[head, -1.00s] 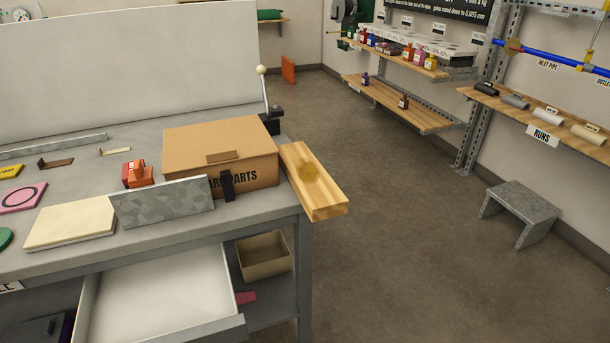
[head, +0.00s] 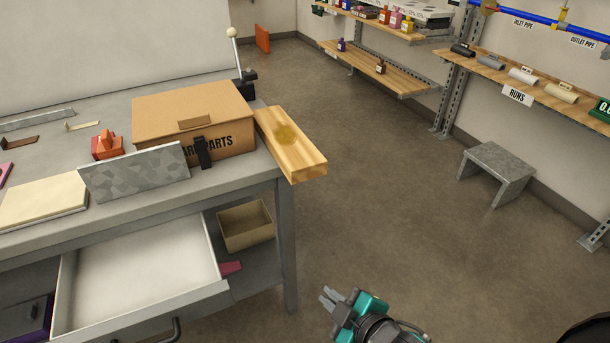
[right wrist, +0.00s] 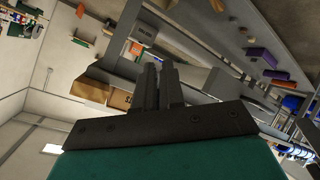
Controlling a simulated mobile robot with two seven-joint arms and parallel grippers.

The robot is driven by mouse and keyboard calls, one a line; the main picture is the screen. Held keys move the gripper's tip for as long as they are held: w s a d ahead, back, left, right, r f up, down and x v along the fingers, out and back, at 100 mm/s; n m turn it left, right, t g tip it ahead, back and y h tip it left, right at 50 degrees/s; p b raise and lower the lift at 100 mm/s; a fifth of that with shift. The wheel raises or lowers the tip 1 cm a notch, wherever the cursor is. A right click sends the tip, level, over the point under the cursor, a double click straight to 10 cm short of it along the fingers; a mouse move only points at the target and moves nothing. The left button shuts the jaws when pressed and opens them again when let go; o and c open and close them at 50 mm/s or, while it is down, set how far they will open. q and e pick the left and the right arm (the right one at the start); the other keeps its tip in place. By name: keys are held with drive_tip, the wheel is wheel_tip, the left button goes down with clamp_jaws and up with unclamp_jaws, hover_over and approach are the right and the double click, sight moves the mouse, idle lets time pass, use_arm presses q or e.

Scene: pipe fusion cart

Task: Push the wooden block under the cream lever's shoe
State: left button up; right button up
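The wooden block (head: 291,146) is a pale plank with a round darker patch on top. It lies at the bench's right end beside the cardboard box, its near end jutting past the edge. It also shows in the right wrist view (right wrist: 88,91). The cream-knobbed lever (head: 233,34) stands upright behind the box on a black base (head: 246,78); its shoe cannot be made out. My right gripper (head: 328,297) is low over the floor, right of the bench and well apart from the block. Its fingers are close together and empty. My left gripper is out of view.
The cardboard parts box (head: 190,115) stands directly left of the block, with a grey plate (head: 134,173) before it. An open drawer (head: 140,275) juts out below the bench. A grey step stool (head: 497,168) stands at right; the floor between is clear.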

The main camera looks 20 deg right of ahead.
sight(305, 173)
drive_tip(key=w+d+r+n+t+b, duration=0.1)
drive_tip(key=n, duration=0.3)
drive_tip(key=w+d+r+n+t+b, duration=0.1)
drive_tip(key=w+r+n, duration=0.1)
drive_tip(key=n, duration=0.3)
drive_tip(key=w+d+r+n+t+h+b, duration=0.1)
drive_tip(key=r+n+b, duration=0.1)
drive_tip(key=n, duration=0.3)
drive_tip(key=shift+w+d, duration=0.3)
drive_tip(key=shift+d, duration=0.1)
clamp_jaws()
drive_tip(key=shift+w+d+r+n+t+b, duration=0.75)
drive_tip(key=shift+w+r+n+t+b, duration=0.65)
drive_tip(key=shift+r+n, duration=3.55)
drive_tip(key=w+f+n, duration=0.1)
drive_tip(key=w, duration=0.3)
drive_tip(key=w+f+n, duration=0.1)
drive_tip(key=w, duration=0.3)
drive_tip(key=w+f+n, duration=0.1)
drive_tip(key=w, duration=0.3)
drive_tip(key=shift+w+f, duration=0.1)
drive_tip(key=shift+w, duration=0.35)
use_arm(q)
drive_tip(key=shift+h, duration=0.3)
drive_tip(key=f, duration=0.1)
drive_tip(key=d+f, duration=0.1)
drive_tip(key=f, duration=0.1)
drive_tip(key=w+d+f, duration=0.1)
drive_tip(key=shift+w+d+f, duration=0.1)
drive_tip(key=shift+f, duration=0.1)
